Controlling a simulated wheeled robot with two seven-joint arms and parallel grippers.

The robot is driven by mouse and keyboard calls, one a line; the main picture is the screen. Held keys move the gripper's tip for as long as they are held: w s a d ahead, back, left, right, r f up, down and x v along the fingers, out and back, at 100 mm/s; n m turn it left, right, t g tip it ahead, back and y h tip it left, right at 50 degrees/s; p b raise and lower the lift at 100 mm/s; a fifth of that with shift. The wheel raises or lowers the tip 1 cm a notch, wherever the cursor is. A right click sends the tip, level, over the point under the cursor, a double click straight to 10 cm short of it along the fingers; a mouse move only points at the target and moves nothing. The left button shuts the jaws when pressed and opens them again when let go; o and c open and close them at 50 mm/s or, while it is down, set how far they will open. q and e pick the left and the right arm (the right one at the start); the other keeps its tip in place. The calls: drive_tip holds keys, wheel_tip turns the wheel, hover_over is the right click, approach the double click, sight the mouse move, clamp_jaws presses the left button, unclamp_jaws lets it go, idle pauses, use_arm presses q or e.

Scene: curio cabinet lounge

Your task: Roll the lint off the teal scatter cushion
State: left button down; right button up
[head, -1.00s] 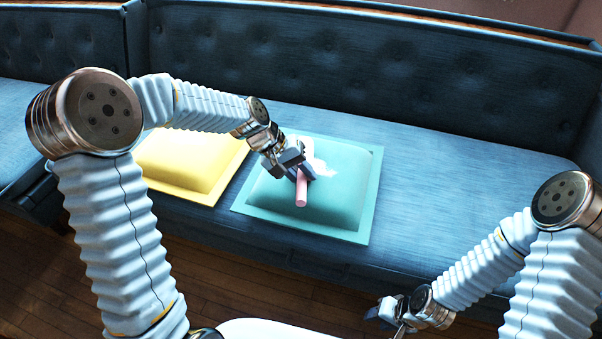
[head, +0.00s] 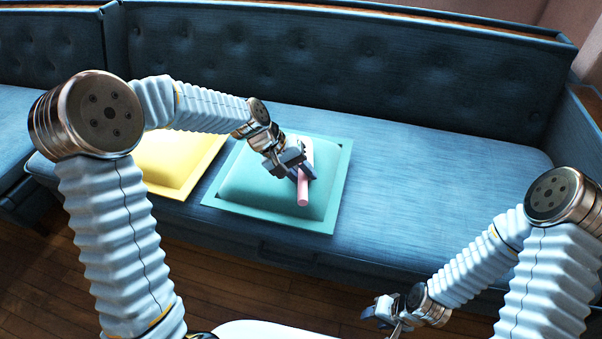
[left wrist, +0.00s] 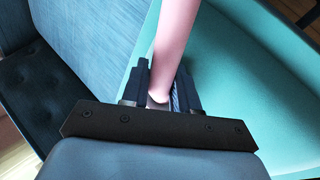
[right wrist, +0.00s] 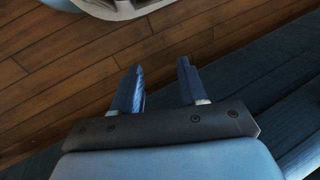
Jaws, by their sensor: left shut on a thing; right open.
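The teal cushion (head: 245,183) lies on the blue bench seat in the head view. My left gripper (head: 301,172) is over its right half, shut on the pink handle of the lint roller (head: 303,191). The roller's pale head reaches away toward the back of the cushion; whether it touches the cloth is hard to tell. In the left wrist view the pink handle (left wrist: 175,45) sits between the fingers, above the teal cushion (left wrist: 235,90). No white lint shows on the visible cloth; the part under the roller and gripper is hidden. My right gripper (right wrist: 160,88) is open and empty.
A yellow cushion (head: 170,165) lies left of the teal one, partly behind my left arm. The blue bench (head: 440,175) is clear to the right, with a tufted backrest (head: 340,60) behind. Wooden floor (head: 240,275) lies in front.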

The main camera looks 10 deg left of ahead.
use_arm(q)
wheel_tip(320, 180, up, 2)
drive_tip(key=shift+d+r+p, duration=0.1)
drive_tip(key=shift+r+p, duration=0.15)
drive_tip(key=shift+p, duration=0.45)
wheel_tip(320, 180, up, 4)
drive_tip(key=p, duration=0.3)
drive_tip(key=shift+f, duration=0.15)
drive_tip(key=shift+r+p, duration=0.55)
drive_tip(key=shift+r, duration=0.35)
